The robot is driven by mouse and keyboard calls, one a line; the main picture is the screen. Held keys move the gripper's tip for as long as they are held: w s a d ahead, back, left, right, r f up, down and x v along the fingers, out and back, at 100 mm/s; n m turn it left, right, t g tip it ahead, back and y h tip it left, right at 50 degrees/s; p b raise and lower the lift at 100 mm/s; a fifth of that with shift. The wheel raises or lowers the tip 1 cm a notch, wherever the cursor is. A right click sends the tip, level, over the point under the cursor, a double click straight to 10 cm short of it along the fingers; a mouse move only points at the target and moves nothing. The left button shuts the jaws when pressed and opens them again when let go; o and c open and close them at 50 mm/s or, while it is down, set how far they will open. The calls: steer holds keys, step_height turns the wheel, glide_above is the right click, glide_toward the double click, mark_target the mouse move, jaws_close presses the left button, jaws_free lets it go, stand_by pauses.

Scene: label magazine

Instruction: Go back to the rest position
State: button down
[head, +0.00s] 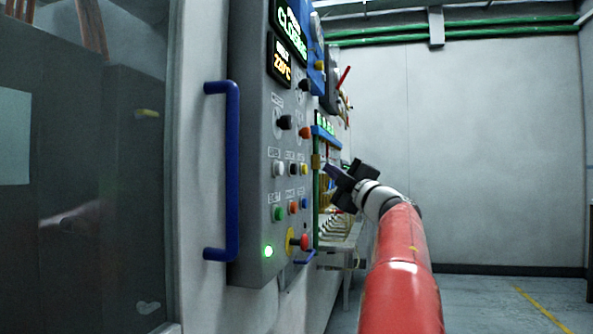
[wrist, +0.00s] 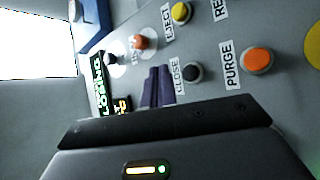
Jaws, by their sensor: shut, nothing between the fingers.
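My gripper (head: 329,170) is at the end of my red arm, close to the front of a grey control panel (head: 252,160) in the head view. In the wrist view its dark fingers (wrist: 157,86) are together and empty, pointing at the panel. They are beside the black CLOSE button (wrist: 192,72); I cannot tell whether they touch the panel. The orange PURGE button (wrist: 257,61) is to the right, and the yellow EJECT button (wrist: 182,12) is above. The panel's green display (head: 291,30) seems to read CLOSING.
A blue handle (head: 233,170) sticks out at the panel's left. A red button (head: 303,242) on a yellow base and a lit green lamp (head: 268,251) are low on the panel. The floor (head: 500,300) on the right is clear. Green pipes (head: 480,32) run along the back wall.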

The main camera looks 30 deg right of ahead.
stand_by(0.3)
steer(key=s+a+f+m+g+h, duration=0.3)
steer(key=s+a+f+m+g, duration=0.15)
steer(key=a+f+m, duration=0.55)
steer(key=s+a+f+m+g+h, duration=0.3)
steer(key=a+f+m+g, duration=0.4)
steer(key=f, duration=0.6)
steer(key=s+a+f+n+g+y, duration=0.1)
steer(key=s+a+f+g+y, duration=0.1)
steer(key=s+a+f, duration=0.7)
steer(key=s+a+f+n+g+y, duration=0.1)
steer(key=s+a+f+g+y, duration=0.2)
steer(key=s+a+f, duration=0.6)
step_height(320, 180, down, 5)
steer(key=shift+s+r+n+g+y, duration=0.2)
steer(key=shift+s+n+g+y, duration=0.1)
steer(key=shift+g, duration=0.15)
steer(key=shift+d, duration=0.1)
